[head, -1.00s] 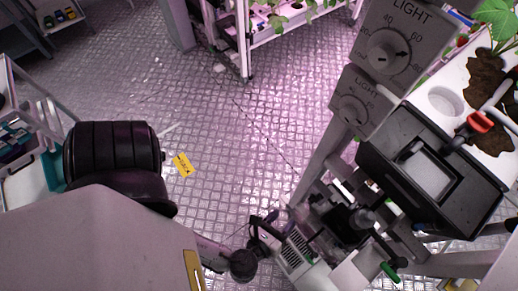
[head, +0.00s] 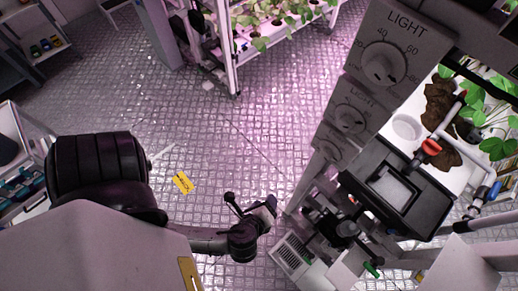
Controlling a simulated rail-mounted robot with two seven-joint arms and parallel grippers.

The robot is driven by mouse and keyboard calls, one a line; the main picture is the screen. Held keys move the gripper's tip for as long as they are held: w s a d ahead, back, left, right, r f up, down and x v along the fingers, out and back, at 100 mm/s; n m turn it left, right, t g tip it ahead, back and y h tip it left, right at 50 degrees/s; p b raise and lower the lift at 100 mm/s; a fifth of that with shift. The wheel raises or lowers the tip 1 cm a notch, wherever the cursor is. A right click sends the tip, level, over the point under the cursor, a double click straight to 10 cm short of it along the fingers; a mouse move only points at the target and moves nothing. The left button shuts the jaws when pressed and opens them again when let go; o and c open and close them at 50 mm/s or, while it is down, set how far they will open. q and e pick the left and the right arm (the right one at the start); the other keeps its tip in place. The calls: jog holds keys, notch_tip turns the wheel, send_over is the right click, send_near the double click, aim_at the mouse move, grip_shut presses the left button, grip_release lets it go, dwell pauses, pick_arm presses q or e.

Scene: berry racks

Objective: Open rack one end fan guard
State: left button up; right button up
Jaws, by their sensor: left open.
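My left gripper (head: 252,207) is open and empty over the floor, at the lower middle of the head view. It is just left of the rack's end and apart from it. A black square housing with a grey panel in its middle (head: 397,189) sits at the rack's end, right of the gripper. I cannot tell whether this is the fan guard, or whether it is open or shut. My right gripper is not in view.
Grey LIGHT dial boxes (head: 385,62) line the rack's post. A vented white unit (head: 290,254) stands low beside the gripper. Plants and a red-handled valve (head: 431,147) are at the right. A yellow floor marker (head: 183,183) lies on open floor. Another plant rack (head: 233,65) stands behind.

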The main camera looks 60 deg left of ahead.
pick_arm(q)
jog(key=shift+s+a+r+n+g+p, duration=0.2)
jog(key=shift+a+r+n+p, duration=0.2)
jog(key=shift+r+p, duration=0.15)
jog(key=shift+s+a+r+n+g+p, duration=0.1)
jog(key=shift+a+r+n+g+p, duration=0.25)
jog(key=shift+r, duration=0.3)
jog(key=shift+d, duration=0.1)
